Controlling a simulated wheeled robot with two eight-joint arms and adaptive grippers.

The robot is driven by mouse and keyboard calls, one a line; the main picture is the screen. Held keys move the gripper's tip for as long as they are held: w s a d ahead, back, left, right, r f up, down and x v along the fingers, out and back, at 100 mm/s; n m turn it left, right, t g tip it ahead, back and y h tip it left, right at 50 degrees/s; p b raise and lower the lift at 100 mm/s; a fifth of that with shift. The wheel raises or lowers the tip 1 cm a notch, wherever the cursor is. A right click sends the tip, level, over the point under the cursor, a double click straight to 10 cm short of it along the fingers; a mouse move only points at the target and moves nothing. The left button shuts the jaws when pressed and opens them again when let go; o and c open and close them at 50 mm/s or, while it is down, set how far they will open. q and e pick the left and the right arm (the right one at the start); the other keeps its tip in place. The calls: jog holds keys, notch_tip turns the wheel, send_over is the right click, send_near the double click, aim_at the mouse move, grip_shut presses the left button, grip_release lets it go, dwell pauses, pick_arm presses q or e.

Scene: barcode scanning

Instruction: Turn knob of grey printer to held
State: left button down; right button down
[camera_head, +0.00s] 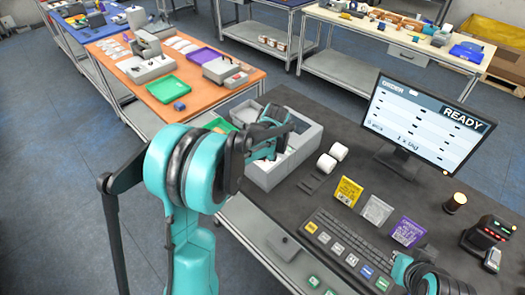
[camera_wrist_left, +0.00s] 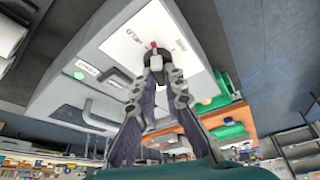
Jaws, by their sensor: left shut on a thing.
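The grey printer (camera_head: 268,178) stands on the dark table, partly hidden behind my left arm. In the left wrist view its pale face (camera_wrist_left: 115,45) fills the upper middle and bears small printed labels. A dark knob with a red mark (camera_wrist_left: 153,45) sits on that face. My left gripper (camera_head: 284,122) reaches over the printer. In the left wrist view its fingertips (camera_wrist_left: 155,62) are closed around the knob, which they partly hide. Part of my right arm shows at the lower right of the head view, but its fingers are not seen.
A monitor (camera_head: 420,120) reading READY stands at the right behind the cards. White rolls (camera_head: 332,157), coloured cards (camera_head: 348,191), a keyboard (camera_head: 345,248) and a dark scanner device (camera_head: 485,235) share the table. An orange table (camera_head: 190,100) with trays is further left.

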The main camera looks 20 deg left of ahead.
pick_arm(q)
jog(key=n, duration=0.2)
jog(key=n+g, duration=0.1)
jog(key=n, duration=0.1)
jog(key=shift+w+n+g+y, duration=0.1)
jog(key=shift+n+g+y, duration=0.2)
jog(key=shift+n+y, duration=0.1)
dwell(0.4)
jog(key=c, duration=1.6)
grip_release()
jog(key=shift+d, duration=0.1)
jog(key=shift+r, duration=0.1)
jog(key=v, duration=1.2)
